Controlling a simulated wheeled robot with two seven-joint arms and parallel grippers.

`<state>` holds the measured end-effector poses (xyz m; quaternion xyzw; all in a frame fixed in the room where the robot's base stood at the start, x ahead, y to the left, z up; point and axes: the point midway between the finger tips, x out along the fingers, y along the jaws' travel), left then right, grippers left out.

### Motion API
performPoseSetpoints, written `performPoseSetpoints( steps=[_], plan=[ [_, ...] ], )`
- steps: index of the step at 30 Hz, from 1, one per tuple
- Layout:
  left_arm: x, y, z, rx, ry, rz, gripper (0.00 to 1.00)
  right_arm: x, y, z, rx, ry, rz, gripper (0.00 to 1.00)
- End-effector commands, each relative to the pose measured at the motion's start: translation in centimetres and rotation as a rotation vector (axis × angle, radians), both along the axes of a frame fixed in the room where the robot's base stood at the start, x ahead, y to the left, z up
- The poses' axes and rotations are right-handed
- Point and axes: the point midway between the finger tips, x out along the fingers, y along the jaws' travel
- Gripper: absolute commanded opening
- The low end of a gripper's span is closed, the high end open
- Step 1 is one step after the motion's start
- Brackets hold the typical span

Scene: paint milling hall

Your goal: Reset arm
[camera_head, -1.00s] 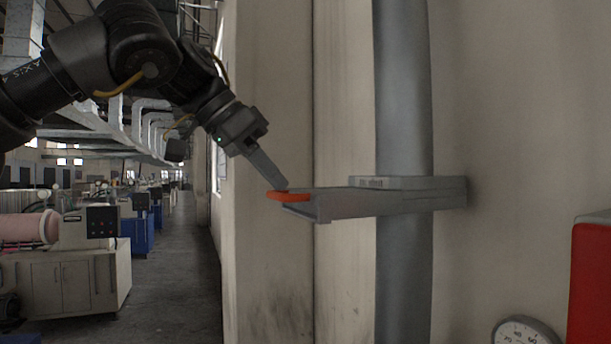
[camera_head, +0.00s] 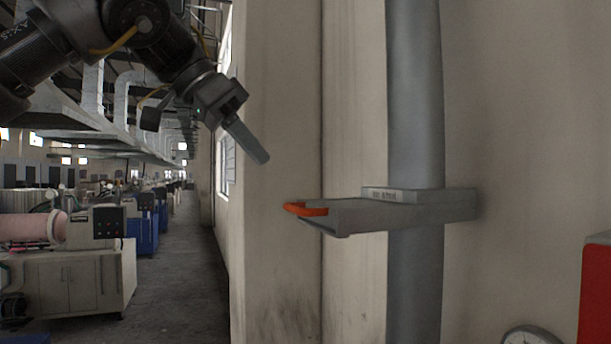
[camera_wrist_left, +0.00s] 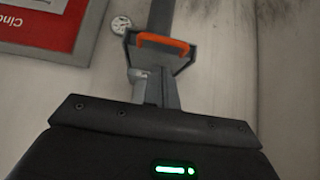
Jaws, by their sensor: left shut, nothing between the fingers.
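My left gripper (camera_head: 262,158) comes in from the upper left in the head view. Its fingers are shut together and empty. They are up and left of the orange handle (camera_head: 305,209), with a clear gap between them. The handle sits at the left end of a grey lever arm (camera_head: 365,216), which lies roughly level across a thick grey vertical pipe (camera_head: 416,90). In the left wrist view the shut fingers (camera_wrist_left: 155,90) point toward the orange handle (camera_wrist_left: 163,43). My right gripper is in neither view.
A red box (camera_head: 597,290) and a round gauge (camera_head: 530,336) are on the wall at lower right. The gauge also shows in the left wrist view (camera_wrist_left: 121,25). A wall pillar (camera_head: 275,260) stands behind the lever. Machines and cabinets (camera_head: 75,280) line the aisle at left.

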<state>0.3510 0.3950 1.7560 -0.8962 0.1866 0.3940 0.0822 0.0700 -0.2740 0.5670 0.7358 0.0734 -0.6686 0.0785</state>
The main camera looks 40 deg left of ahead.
Motion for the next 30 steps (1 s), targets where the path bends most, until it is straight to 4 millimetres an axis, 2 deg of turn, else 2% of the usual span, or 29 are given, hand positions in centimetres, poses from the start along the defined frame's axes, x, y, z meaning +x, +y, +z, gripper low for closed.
performPoseSetpoints(
  steps=[10,13,16,17,18,19,23,24,26,27,29,30],
  plan=[
    [0.2,0.1,0.0,0.040,-0.019,-0.038,0.00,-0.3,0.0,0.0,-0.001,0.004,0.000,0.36],
    [1.1,1.0,0.6,0.176,-0.104,-0.112,0.00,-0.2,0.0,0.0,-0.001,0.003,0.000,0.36],
    [3.3,3.0,3.5,0.405,-0.290,-0.205,0.00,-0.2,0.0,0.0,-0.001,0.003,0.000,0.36],
    [4.0,4.4,4.5,0.472,-0.354,-0.224,0.00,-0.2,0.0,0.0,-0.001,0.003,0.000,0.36],
    [5.1,6.7,5.3,0.536,-0.431,-0.238,0.00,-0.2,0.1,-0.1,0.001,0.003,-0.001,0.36],
    [5.8,8.5,5.5,0.575,-0.478,-0.243,0.00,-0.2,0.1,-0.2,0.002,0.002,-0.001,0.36],
    [8.8,16.7,4.5,0.694,-0.628,-0.220,0.00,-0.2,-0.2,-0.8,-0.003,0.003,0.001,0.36],
    [9.6,19.4,3.6,0.723,-0.662,-0.203,0.00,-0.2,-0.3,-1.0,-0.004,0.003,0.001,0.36],
    [10.8,23.4,1.7,0.759,-0.699,-0.168,0.00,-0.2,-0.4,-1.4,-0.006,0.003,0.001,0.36],
    [11.6,26.2,0.1,0.780,-0.716,-0.142,0.00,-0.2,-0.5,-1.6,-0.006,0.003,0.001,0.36],
    [12.6,30.1,-2.7,0.809,-0.733,-0.098,0.00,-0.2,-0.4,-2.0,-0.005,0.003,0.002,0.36],
    [13.2,32.6,-4.8,0.825,-0.737,-0.070,0.00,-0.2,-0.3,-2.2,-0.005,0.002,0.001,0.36]
  ],
)
